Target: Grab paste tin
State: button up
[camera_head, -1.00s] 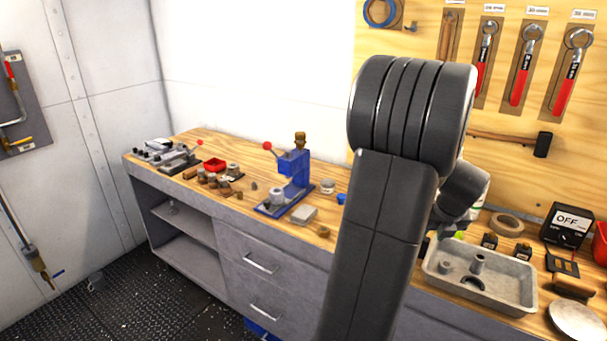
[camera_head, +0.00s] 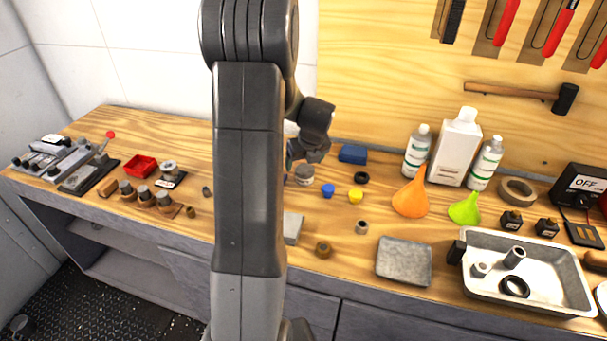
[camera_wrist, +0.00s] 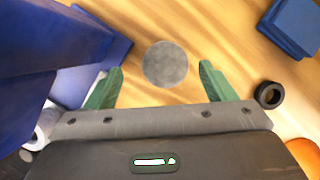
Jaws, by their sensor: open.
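The paste tin seems to be the small round tin (camera_head: 305,175) with a grey lid, standing on the wooden bench just right of my arm in the head view. In the wrist view its grey round top (camera_wrist: 166,64) lies between the green fingertips, with a gap on each side. My gripper (camera_wrist: 160,70) is open and empty, above or around the tin; I cannot tell how far down the fingers reach. In the head view my arm hides part of the bench, and the fingers are hard to make out.
A blue machine (camera_wrist: 45,45) stands close left of my gripper in the wrist view. A blue block (camera_head: 353,153) and a black ring (camera_head: 361,178) lie right of the tin. Funnels, bottles (camera_head: 456,148) and a metal tray (camera_head: 525,290) stand further right.

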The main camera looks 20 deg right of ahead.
aim_at(305, 169)
jog(key=shift+f, duration=0.3)
jog(key=shift+d+p+x, duration=0.15)
jog(key=shift+p+x, duration=0.05)
jog(key=shift+x, duration=0.9)
jog(key=shift+d+p+x, duration=0.15)
jog(key=shift+x, duration=1)
jog(key=shift+s, duration=0.1)
jog(key=shift+c, duration=0.3)
jog(key=c, duration=1.1)
